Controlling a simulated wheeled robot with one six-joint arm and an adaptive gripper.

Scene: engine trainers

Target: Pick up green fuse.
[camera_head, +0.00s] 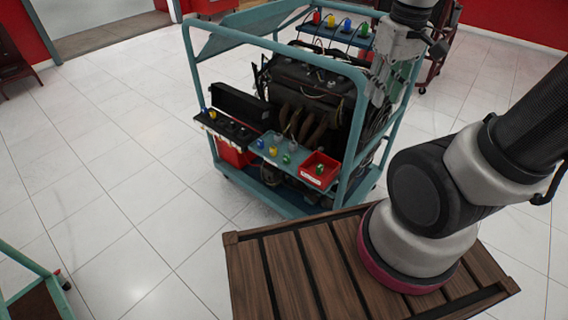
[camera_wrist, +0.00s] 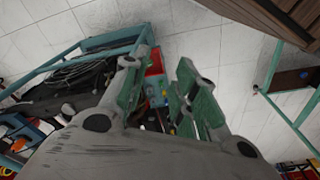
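In the head view a small green fuse (camera_head: 286,158) stands on the light blue-grey shelf (camera_head: 268,147) at the front of the engine cart, beside a yellow and a blue one. Another green piece (camera_head: 320,169) shows inside the red bin (camera_head: 328,180) at the shelf's right end. My gripper (camera_head: 378,88) is above and to the right of the shelf, in front of the cart's right side. In the wrist view my gripper (camera_wrist: 166,60) has its green-padded fingers apart, with nothing held between them. The red bin (camera_wrist: 155,63) shows below, between the fingers.
The teal cart frame (camera_head: 355,125) has upright posts and rails around the engine (camera_head: 305,90). A black shelf (camera_head: 225,128) with more fuses sits left of the blue-grey one. A slatted wooden table (camera_head: 300,265) is under my arm's base. Tiled floor is free at left.

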